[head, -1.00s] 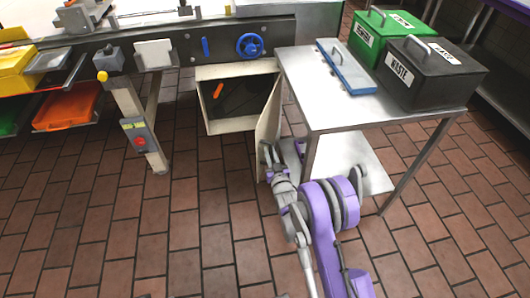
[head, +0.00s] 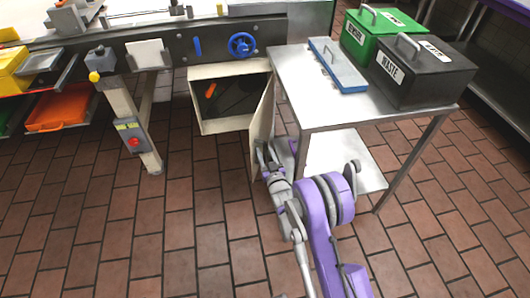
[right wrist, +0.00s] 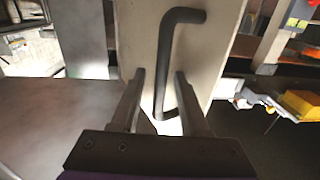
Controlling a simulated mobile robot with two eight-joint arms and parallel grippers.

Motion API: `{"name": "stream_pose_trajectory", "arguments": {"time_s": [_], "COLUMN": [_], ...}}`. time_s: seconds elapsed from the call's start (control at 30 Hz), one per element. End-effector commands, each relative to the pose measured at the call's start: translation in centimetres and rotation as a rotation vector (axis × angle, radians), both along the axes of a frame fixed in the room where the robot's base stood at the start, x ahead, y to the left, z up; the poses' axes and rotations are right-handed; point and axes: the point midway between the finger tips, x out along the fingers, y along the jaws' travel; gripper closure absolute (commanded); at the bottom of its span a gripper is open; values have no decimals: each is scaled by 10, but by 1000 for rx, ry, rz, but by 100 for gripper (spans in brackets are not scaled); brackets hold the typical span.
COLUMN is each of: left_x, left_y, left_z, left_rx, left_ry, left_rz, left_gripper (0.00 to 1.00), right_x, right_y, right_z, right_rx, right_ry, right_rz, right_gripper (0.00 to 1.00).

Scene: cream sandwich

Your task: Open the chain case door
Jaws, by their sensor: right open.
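The cream chain case (head: 228,127) hangs under the machine bench, and its dark inside with an orange piece (head: 210,90) shows. Its door (head: 263,120) stands swung out on the right side of the opening. My right gripper (head: 262,157) is low at the door's outer face, beside the table. In the right wrist view the cream door (right wrist: 138,35) carries a dark bar handle (right wrist: 166,55). My right gripper (right wrist: 159,95) is open, with its fingers on either side of the handle's lower part. I cannot tell whether they touch it. My left gripper is not in view.
A metal table (head: 300,95) stands close right of the door, bearing a blue-lidded tray (head: 338,68), a green bin (head: 375,35) and a black waste bin (head: 425,85). A bench leg with a red button (head: 134,142) stands left. The brick floor in front is clear.

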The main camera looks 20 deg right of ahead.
Motion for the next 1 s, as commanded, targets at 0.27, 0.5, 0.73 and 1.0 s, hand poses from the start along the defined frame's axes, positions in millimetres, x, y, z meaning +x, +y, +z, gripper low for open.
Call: {"name": "stream_pose_trajectory", "arguments": {"time_s": [0.27, 0.5, 0.73, 1.0], "left_x": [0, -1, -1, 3], "left_y": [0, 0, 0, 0], "left_z": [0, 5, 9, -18], "left_rx": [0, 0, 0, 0], "left_ry": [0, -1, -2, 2], "left_rz": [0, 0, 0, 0], "left_gripper": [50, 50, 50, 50], "right_x": [-1, -31, -82, -104], "right_y": [0, 3, 7, 9], "right_z": [0, 1, 1, -2], "right_rx": [-1, -1, -1, 0], "right_ry": [0, -1, 0, 0], "right_rz": [0, 0, 0, 0], "right_gripper": [53, 53, 53, 53]}}
